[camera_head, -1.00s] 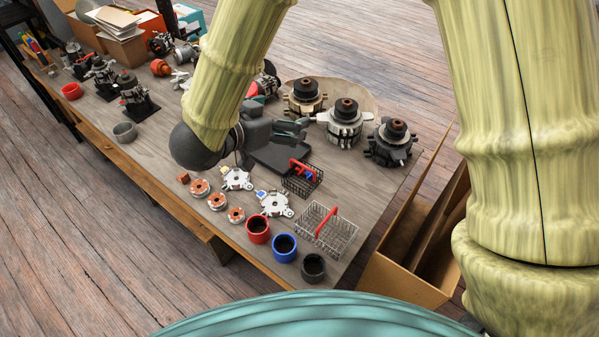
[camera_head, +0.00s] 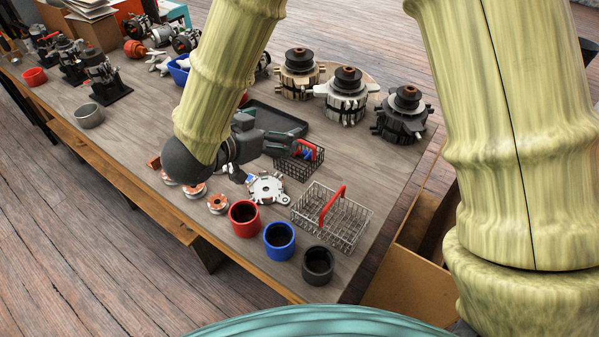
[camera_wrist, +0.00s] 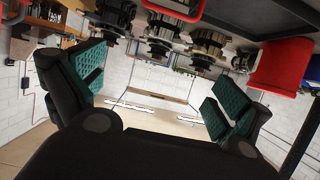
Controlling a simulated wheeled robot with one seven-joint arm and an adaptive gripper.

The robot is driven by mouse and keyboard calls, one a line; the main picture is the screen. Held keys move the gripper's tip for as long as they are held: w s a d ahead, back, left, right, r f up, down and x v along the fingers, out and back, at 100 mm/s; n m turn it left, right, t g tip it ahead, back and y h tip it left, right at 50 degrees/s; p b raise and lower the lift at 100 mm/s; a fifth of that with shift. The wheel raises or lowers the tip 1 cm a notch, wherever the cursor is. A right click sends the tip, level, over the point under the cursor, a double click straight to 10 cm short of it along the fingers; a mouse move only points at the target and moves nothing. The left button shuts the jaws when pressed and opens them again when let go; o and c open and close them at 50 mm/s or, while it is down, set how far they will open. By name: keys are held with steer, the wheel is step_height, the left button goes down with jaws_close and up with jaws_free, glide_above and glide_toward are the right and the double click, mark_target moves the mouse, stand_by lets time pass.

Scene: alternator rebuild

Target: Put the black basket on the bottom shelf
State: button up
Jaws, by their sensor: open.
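The black basket (camera_head: 297,168) is a small dark wire basket with a red handle, standing on the workbench. Something blue shows in it. My gripper (camera_head: 298,143) is open and reaches in from the left beside the handle, partly covering the basket. I cannot tell whether they touch. In the wrist view my gripper (camera_wrist: 155,90) has its teal-padded fingers wide apart with nothing clearly between them. A red bar at the top of that view may be the handle. I cannot identify the bottom shelf with certainty.
A larger silver wire basket (camera_head: 332,222) with a red handle stands nearer on the bench (camera_head: 375,165). Red (camera_head: 244,219), blue (camera_head: 279,241) and black (camera_head: 318,265) cups line the near edge. Alternators (camera_head: 348,92) stand behind. An open cardboard box (camera_head: 405,280) is at right.

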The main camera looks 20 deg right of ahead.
step_height(320, 180, down, 8)
steer(key=f+b, duration=0.1)
steer(key=b, duration=0.6)
glide_above(299, 163)
steer(key=shift+f, duration=1.85)
steer(key=shift+s, duration=0.1)
steer(key=c, duration=0.8)
